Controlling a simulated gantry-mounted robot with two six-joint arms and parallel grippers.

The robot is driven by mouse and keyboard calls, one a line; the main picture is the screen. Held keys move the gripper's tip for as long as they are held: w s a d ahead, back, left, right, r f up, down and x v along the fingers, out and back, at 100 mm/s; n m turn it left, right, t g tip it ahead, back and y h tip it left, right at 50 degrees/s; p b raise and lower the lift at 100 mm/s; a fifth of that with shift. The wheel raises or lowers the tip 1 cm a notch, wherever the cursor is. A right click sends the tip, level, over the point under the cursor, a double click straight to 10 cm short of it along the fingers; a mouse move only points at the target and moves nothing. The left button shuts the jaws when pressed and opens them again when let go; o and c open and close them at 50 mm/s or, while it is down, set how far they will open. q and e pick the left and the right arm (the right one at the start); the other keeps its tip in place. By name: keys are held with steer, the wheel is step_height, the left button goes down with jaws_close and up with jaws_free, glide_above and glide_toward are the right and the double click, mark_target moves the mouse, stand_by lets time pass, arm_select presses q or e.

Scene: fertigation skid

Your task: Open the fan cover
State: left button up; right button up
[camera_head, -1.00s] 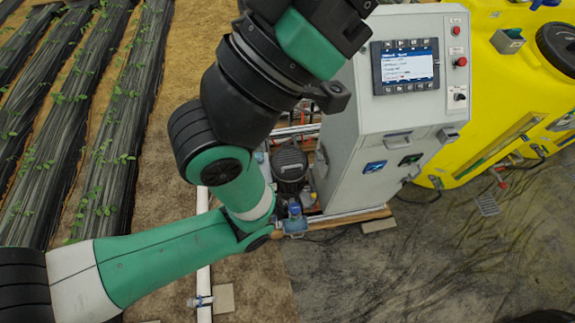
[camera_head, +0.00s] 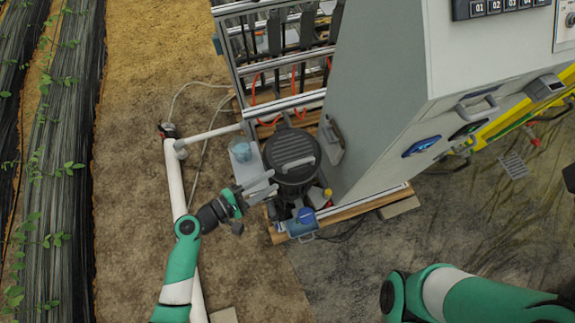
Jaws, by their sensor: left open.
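A black round ribbed cover (camera_head: 292,152) sits on a dark upright unit at the left foot of the grey cabinet (camera_head: 385,110). I cannot tell for sure whether it is the fan cover. A grey bracket-like part (camera_head: 332,138) is on the cabinet's side. The cabinet's front has a grey handle (camera_head: 477,107) and blue and dark oval parts. My left gripper (camera_head: 268,187) is open, its grey fingers at the lower left of the round cover. I cannot tell whether they touch it. My right arm shows at the bottom right, but its gripper is not in view.
A metal frame (camera_head: 275,95) with tubes and red hoses stands behind the cover. A blue fitting (camera_head: 302,222) and a clear cup (camera_head: 242,152) are close by. A white pipe (camera_head: 175,185) runs along the ground at the left. Open floor (camera_head: 350,280) lies in front.

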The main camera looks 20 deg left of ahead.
mark_target(297, 163)
arm_select(q)
steer(key=b+x, duration=0.1)
steer(key=x, duration=0.4)
steer(key=b+x, duration=0.2)
steer(key=x, duration=0.4)
steer(key=shift+w+a+f, duration=0.15)
steer(key=shift+w+a, duration=0.05)
steer(key=shift+w+d, duration=0.2)
steer(key=shift+w, duration=0.1)
arm_select(e)
step_height(297, 163, down, 4)
steer(key=shift+r+h, duration=0.15)
steer(key=shift+h, duration=0.15)
arm_select(q)
jaws_close()
stand_by(0.3)
